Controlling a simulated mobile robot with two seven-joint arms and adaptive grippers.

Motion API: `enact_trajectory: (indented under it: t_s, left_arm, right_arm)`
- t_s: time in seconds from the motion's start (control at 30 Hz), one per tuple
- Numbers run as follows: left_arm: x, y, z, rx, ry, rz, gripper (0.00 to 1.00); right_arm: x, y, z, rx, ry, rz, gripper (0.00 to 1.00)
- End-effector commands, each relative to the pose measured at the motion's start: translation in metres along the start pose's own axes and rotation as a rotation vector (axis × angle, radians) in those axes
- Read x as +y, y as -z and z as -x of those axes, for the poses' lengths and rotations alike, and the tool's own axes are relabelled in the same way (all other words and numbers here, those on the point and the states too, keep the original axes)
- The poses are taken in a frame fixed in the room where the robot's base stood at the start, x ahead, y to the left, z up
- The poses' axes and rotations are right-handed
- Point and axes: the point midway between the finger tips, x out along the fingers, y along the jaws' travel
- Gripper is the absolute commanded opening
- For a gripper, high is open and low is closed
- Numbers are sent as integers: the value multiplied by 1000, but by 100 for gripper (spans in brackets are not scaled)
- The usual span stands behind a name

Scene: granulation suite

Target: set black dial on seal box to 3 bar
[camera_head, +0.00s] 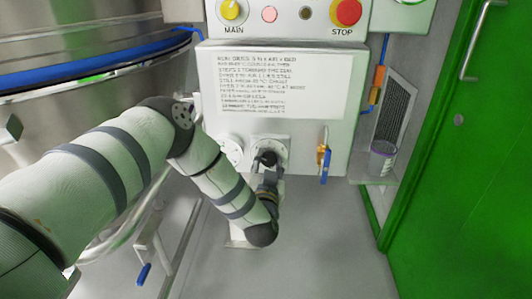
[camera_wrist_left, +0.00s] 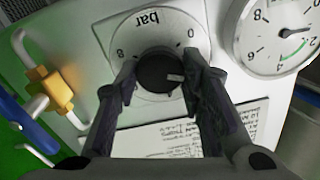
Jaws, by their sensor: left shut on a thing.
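The black dial (camera_wrist_left: 158,73) sits on a round white scale plate (camera_wrist_left: 160,25) marked "bar", upside down in the left wrist view. A 0 shows at the plate's upper right and an 8 at its left. The dial's white mark points right, a little downward, in that view. My left gripper (camera_wrist_left: 160,82) is shut on the dial, one finger on each side. In the head view the dial (camera_head: 267,158) shows on the front of the white seal box (camera_head: 205,85), just beyond my left gripper (camera_head: 268,172). The fingers hide part of the scale. My right gripper is not in view.
A round pressure gauge (camera_wrist_left: 270,40) is beside the dial. A blue-handled valve (camera_head: 325,165) hangs right of it. A printed notice (camera_head: 275,84) is above, under a panel with a red STOP button (camera_head: 346,11). A steel vessel (camera_head: 90,55) is left, a green door (camera_head: 470,150) right.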

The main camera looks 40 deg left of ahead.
Motion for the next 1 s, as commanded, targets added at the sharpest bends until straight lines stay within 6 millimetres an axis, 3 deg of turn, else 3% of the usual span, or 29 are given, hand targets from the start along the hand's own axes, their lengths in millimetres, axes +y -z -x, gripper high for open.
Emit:
enact_trajectory:
  t_s: [0.03, 0.5, 1.0]
  left_arm:
    - [0, 8, -1, 11, 1, -41, 8]
    - [1, 3, -1, 7, 3, -430, 8]
    - [0, 0, -1, 1, 3, -604, 8]
  right_arm:
    - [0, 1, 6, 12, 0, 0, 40]
    - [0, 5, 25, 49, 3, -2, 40]
    - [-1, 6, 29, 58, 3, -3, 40]
